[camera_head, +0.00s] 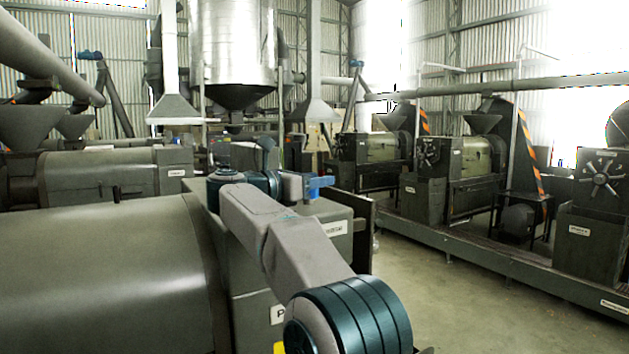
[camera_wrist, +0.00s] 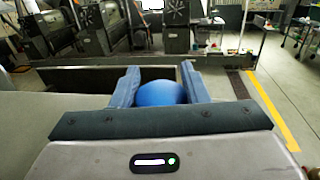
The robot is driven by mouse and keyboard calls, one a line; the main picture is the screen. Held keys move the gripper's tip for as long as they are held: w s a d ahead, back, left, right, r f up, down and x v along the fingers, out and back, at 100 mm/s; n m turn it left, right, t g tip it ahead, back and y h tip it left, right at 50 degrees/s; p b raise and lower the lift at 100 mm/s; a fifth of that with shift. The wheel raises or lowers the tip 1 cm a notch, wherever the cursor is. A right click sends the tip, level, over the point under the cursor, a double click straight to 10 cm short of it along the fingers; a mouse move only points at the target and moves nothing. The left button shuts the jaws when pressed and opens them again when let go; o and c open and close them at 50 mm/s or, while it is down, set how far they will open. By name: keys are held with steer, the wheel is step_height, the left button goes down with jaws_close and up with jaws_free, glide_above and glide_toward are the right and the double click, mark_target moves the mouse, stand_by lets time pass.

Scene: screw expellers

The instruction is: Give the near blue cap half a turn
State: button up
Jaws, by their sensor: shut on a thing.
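The near blue cap (camera_wrist: 160,93) is a rounded, smooth blue thing in the middle of the wrist view. My gripper (camera_wrist: 158,80) is shut on it, with one blue finger at its left side and one at its right. The cap's lower part is hidden behind the gripper's dark front edge. In the head view my gripper (camera_head: 317,187) is above the near dark green machine's end box (camera_head: 338,229). There the cap cannot be told apart from the blue fingers.
The near machine's large barrel (camera_head: 95,265) fills the lower left of the head view. Several expellers stand on a long base (camera_head: 480,252) at the right. Between them is a clear concrete floor (camera_head: 440,300). A yellow floor line (camera_wrist: 272,110) shows in the wrist view.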

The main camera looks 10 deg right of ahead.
steer(key=o, duration=1)
steer(key=shift+c, duration=0.2)
steer(key=shift+s+a+b, duration=0.2)
steer(key=shift+a+b, duration=0.15)
steer(key=shift+a, duration=0.15)
steer(key=b+v, duration=0.3)
steer(key=v, duration=0.9)
steer(key=shift+s+a+b, duration=0.2)
steer(key=shift+a+b, duration=0.1)
steer(key=shift+a, duration=0.05)
steer(key=shift+r, duration=0.1)
